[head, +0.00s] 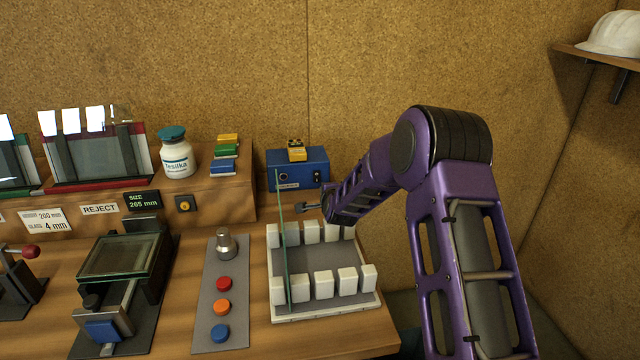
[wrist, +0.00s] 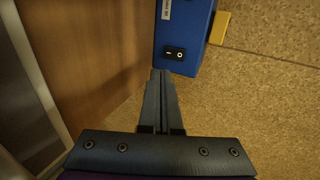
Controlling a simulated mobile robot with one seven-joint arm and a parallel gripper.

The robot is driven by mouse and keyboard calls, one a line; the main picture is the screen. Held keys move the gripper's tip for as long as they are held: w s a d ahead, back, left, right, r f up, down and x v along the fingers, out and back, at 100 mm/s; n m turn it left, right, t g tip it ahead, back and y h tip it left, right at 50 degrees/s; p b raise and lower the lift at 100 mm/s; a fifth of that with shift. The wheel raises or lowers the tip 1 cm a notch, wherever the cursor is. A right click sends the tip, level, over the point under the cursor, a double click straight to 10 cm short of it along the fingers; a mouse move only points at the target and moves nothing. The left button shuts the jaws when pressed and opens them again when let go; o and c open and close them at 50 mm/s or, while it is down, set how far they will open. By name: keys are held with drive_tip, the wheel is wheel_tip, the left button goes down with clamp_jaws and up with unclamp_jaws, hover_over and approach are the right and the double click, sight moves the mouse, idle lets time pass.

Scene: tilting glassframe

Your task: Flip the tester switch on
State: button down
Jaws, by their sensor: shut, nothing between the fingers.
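The tester is a blue box (head: 300,168) at the back of the bench in the head view. The tester switch (wrist: 174,53) is a small black rocker with a white line mark and a circle mark; I cannot tell which side is pressed in. In the head view the switch is a small dark patch (head: 318,176) on the box's front. My gripper (wrist: 160,74) is shut and empty, its fingertips close to the switch. It also shows in the head view (head: 302,207), in front of the box.
A rack (head: 325,308) with several white blocks stands below my gripper. An upright glass pane (head: 283,240) is close by on its left. A yellow block (head: 297,154) sits on the tester. A button panel (head: 221,340) lies left of the rack.

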sight(317, 181)
drive_tip(key=x, duration=0.7)
drive_tip(key=shift+w+r, duration=0.2)
drive_tip(key=shift+w, duration=0.25)
drive_tip(key=shift+w+a+f, duration=0.1)
drive_tip(key=shift+w+a, duration=0.1)
drive_tip(key=shift+w, duration=0.55)
drive_tip(key=shift+w+f+b, duration=0.2)
drive_tip(key=shift+f+b, duration=0.15)
drive_tip(key=shift+b, duration=1.5)
drive_tip(key=shift+r+b, duration=0.15)
drive_tip(key=shift+b, duration=0.15)
drive_tip(key=shift+r, duration=0.15)
